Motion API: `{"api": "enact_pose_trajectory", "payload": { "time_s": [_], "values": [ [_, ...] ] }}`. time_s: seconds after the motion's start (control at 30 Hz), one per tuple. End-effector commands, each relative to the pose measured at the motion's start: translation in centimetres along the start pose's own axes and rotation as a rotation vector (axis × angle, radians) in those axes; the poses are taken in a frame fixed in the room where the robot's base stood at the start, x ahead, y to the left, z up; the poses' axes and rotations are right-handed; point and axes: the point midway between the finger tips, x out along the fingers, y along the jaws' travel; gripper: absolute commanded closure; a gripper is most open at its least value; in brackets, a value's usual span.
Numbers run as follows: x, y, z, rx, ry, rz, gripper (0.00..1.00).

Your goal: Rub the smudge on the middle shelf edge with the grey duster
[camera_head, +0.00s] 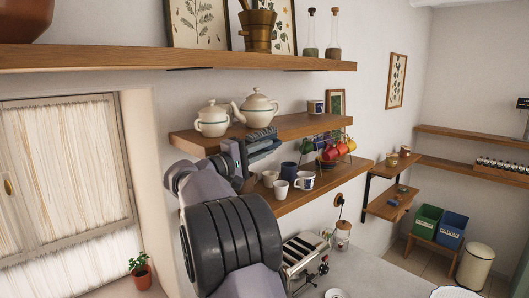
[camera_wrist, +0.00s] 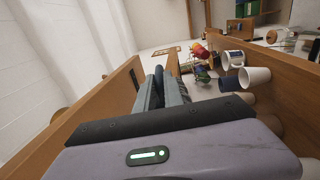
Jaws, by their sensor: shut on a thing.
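My gripper (camera_head: 262,144) is at the front edge of the middle shelf (camera_head: 300,127), just below the teapot. It also shows in the wrist view (camera_wrist: 160,88), where its jaws are shut on a small dark grey-blue thing, the duster (camera_wrist: 159,73). Most of the duster is hidden by the jaws. I cannot tell whether the duster touches the shelf edge. My gripper and arm cover part of that edge in the head view. I cannot make out the smudge in either view.
A teapot (camera_head: 259,107), a lidded pot (camera_head: 212,121) and a cup (camera_head: 315,107) stand on the middle shelf. Several mugs stand on the lower shelf (camera_head: 325,180), close to my gripper. The top shelf (camera_head: 200,57) runs above. A toaster (camera_head: 301,254) stands below.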

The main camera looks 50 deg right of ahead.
Motion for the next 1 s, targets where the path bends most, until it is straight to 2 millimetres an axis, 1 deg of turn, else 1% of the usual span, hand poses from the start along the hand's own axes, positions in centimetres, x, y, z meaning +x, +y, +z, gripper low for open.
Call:
{"api": "enact_pose_trajectory", "payload": {
  "time_s": [0.2,0.43,0.7,0.93,1.0],
  "values": [
    [-2.7,0.1,0.0,0.001,0.004,0.001,1.0],
    [-3.9,0.4,0.1,0.001,0.003,0.001,1.0],
    [-6.9,0.7,0.3,0.001,0.003,0.001,1.0],
    [-7.0,0.8,0.4,0.0,0.001,0.001,1.0],
    [-7.0,0.7,0.7,0.002,0.001,0.001,1.0]
  ]
}}
